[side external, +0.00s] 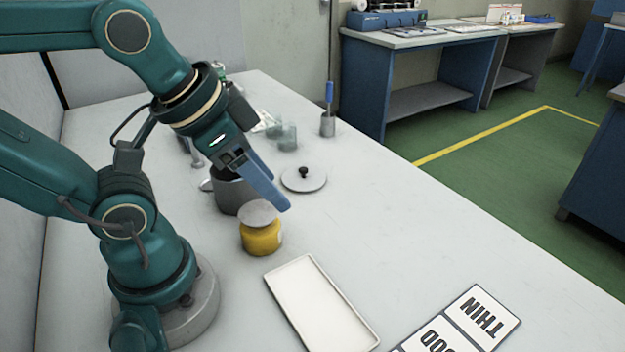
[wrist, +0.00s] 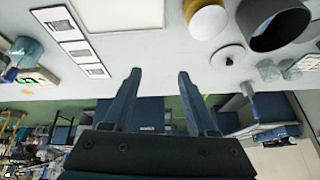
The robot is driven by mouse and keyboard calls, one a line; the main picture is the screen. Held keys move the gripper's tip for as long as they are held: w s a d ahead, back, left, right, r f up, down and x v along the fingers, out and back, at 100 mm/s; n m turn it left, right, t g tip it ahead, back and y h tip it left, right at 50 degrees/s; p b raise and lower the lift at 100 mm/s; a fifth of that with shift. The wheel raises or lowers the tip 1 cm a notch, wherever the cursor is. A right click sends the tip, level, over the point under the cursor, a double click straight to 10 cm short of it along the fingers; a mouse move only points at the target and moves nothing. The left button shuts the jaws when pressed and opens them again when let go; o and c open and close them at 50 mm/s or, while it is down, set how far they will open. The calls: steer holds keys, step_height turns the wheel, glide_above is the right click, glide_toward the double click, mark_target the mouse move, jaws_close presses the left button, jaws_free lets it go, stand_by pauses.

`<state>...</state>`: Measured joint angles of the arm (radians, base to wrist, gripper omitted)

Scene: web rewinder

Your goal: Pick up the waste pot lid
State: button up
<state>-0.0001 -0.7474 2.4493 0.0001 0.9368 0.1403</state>
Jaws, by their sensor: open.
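The waste pot lid, a flat grey disc with a black knob (side external: 304,179), lies on the table beside the dark grey pot (side external: 229,196). The lid also shows in the wrist view (wrist: 220,59), right of the fingers, and the open pot (wrist: 292,25) is beyond it. My gripper (side external: 281,204) is tilted downward above the table, near the lid and pot but apart from the lid. In the wrist view my gripper (wrist: 160,74) shows two spread fingers with nothing between them. My gripper hides part of the pot in the side view.
A yellow jar with a grey top (side external: 262,239) stands in front of the pot. A white tray (side external: 320,303) and label cards (side external: 467,322) lie nearer the front. Glass beakers (side external: 287,135) and a blue-handled tool in a cup (side external: 328,124) stand behind. The table right of the lid is clear.

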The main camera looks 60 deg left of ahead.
steer(key=w+a+r+m, duration=0.2)
steer(key=w+r+m, duration=0.1)
steer(key=w+r, duration=0.3)
steer(key=g, duration=0.6)
glide_above(303, 168)
step_height(303, 168, down, 17)
steer(key=shift+w+d+r, duration=0.1)
steer(key=shift+d+r, duration=0.05)
steer(key=shift+f, duration=2.55)
jaws_close()
